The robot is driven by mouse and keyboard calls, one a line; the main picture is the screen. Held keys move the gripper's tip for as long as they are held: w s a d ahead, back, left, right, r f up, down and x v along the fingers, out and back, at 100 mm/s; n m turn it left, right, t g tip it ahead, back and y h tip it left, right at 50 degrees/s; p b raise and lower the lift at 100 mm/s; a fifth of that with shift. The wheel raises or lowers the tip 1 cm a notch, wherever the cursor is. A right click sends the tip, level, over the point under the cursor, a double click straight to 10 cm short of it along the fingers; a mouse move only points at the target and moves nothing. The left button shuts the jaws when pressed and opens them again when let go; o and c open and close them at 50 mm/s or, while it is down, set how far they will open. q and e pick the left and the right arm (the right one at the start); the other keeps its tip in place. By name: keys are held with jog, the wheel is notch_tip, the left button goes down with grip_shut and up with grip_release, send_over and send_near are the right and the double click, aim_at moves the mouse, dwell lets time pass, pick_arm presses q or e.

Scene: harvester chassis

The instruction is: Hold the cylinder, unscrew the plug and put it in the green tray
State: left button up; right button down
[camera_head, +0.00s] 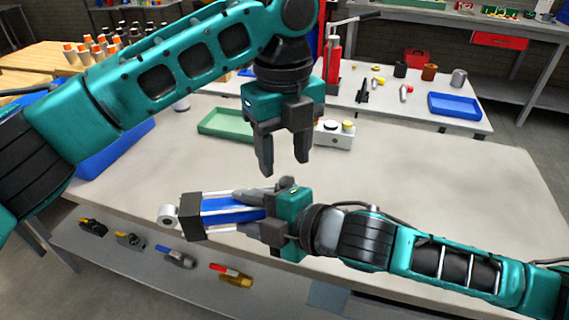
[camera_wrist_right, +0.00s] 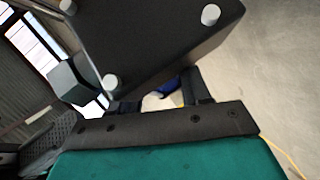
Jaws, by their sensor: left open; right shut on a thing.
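The cylinder (camera_head: 228,215) has a blue body, silver rods and dark end blocks. It lies level above the table's front edge, with a pale round end piece at its left. My right gripper (camera_head: 239,209) is shut around its body. In the right wrist view a dark end block (camera_wrist_right: 150,50) with silver rod ends fills the top. My left gripper (camera_head: 284,168) is open, empty and pointing down, above and to the right of the cylinder, apart from it. The green tray (camera_head: 212,128) is behind, left of my left gripper, and looks empty. I cannot make out the plug.
A white box (camera_head: 335,142) with round buttons stands right of the green tray. A blue bin (camera_head: 118,150) is at the left, partly behind my left arm. The table's right side (camera_head: 450,170) is clear. Several tools lie on a lower shelf (camera_head: 145,260) in front.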

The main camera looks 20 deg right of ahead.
aim_at(289, 181)
pick_arm(q)
jog(key=m, duration=0.1)
jog(key=r+m, duration=0.1)
jog(key=m, duration=0.1)
jog(key=shift+d+r+m, duration=0.1)
jog(key=shift+r+m, duration=0.05)
jog(key=shift+m, duration=0.15)
jog(key=m, duration=0.2)
jog(key=r+m, duration=0.1)
jog(key=m, duration=0.1)
jog(key=shift+w+r, duration=0.1)
jog(key=shift+r, duration=0.05)
jog(key=shift+d+r+m, duration=0.1)
jog(key=shift+r+m, duration=0.05)
jog(key=shift+m, duration=0.65)
jog(key=shift+f, duration=4)
jog(key=shift+c, duration=0.2)
jog(key=shift+s+d, duration=0.15)
jog(key=shift+s, duration=0.15)
grip_shut()
jog(key=n, duration=0.6)
